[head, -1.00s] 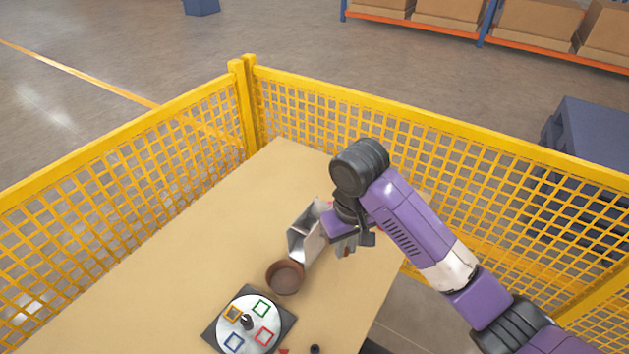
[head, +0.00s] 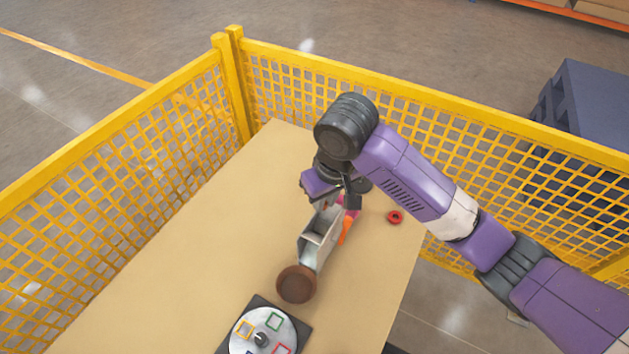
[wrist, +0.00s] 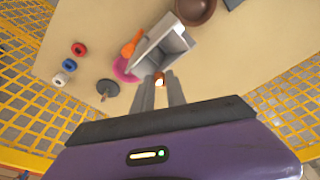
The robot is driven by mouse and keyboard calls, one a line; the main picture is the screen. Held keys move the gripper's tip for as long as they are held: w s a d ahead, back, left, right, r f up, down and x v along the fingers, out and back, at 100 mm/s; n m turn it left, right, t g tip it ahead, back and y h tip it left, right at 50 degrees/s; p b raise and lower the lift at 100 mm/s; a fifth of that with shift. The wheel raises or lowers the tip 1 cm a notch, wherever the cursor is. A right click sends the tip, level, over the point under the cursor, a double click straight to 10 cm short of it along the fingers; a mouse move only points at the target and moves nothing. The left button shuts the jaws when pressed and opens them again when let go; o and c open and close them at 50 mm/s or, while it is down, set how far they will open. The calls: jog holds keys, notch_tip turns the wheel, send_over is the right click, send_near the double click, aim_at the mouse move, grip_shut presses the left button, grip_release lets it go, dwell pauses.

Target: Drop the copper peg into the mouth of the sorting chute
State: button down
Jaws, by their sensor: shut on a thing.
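My gripper (wrist: 160,88) is shut on the copper peg (wrist: 159,78), whose glinting end shows between the fingertips in the wrist view. The peg cannot be made out in the head view. The grey metal sorting chute (head: 318,242) stands on the table; it also shows in the wrist view (wrist: 172,46). In the head view my gripper (head: 335,198) is above the chute's far end. In the wrist view the peg lies just at the edge of that end. Whether the peg is over the mouth or short of it, I cannot tell.
A brown bowl (head: 296,285) stands at the chute's near end. An orange thing (wrist: 131,43) and a pink piece (wrist: 123,70) lie beside the chute. Red (wrist: 78,49), blue and white rings and a dark disc (wrist: 107,88) lie apart. A dial plate (head: 262,335) is in front. Yellow mesh fence (head: 300,65) surrounds the table.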

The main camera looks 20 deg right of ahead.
jog(key=shift+w, duration=0.15)
jog(key=shift+a, duration=0.1)
notch_tip(320, 180, down, 5)
jog(key=b, duration=0.3)
jog(key=shift+f, duration=0.2)
dwell(0.3)
jog(key=c, duration=1.3)
grip_release()
